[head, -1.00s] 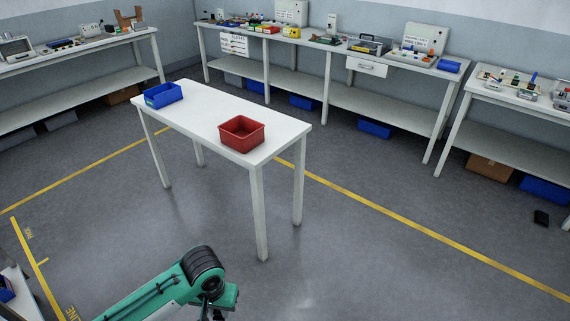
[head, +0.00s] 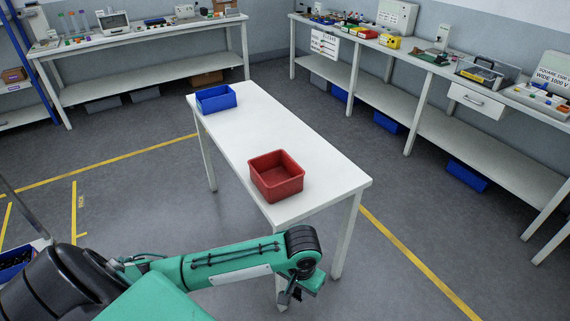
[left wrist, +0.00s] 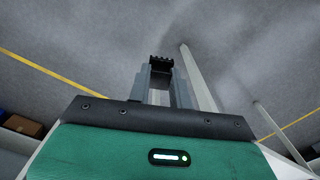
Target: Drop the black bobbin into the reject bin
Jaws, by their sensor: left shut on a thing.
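My left gripper (head: 290,297) hangs at the end of the green arm in the head view, below and in front of the white table's near corner. In the left wrist view its fingers (left wrist: 160,82) are shut on a small black piece, the black bobbin (left wrist: 160,65), seen partly between the fingertips above the grey floor. A red open bin (head: 277,183) sits on the near end of the table and looks empty. A blue open bin (head: 216,101) stands at the table's far left end. No label tells which is the reject bin. My right gripper is out of view.
The white table (head: 265,135) is clear between the two bins; its near edge and legs stand close to my left arm. Workbenches (head: 430,80) with equipment line the back and right walls. Open grey floor with yellow lines surrounds the table.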

